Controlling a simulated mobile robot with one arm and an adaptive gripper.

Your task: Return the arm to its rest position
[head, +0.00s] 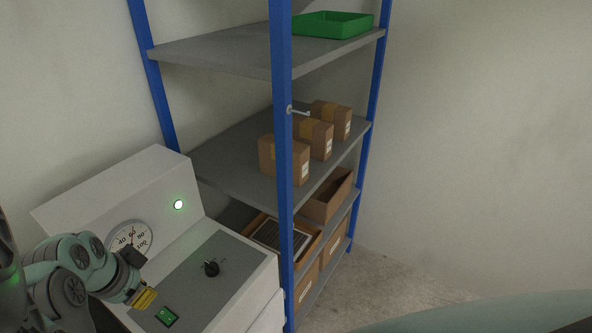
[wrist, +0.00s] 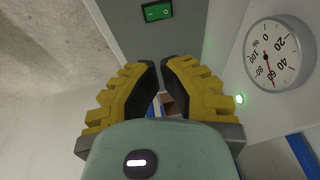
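My gripper (head: 145,298) is at the lower left of the head view, in front of the grey machine's panel. In the wrist view my gripper (wrist: 158,66) shows two yellow fingers with dark pads. A narrow gap shows between the fingertips, with nothing held in it. My arm is bent and enters from the left edge of the head view.
The grey machine (head: 115,194) carries a dial (head: 130,239), a black knob (head: 211,268), a lit green switch (head: 166,316) and a green lamp (head: 178,204). Right of it stands a blue-post shelf (head: 282,150) with cartons (head: 283,158) and a green tray (head: 334,25). Floor (head: 385,285) at right is clear.

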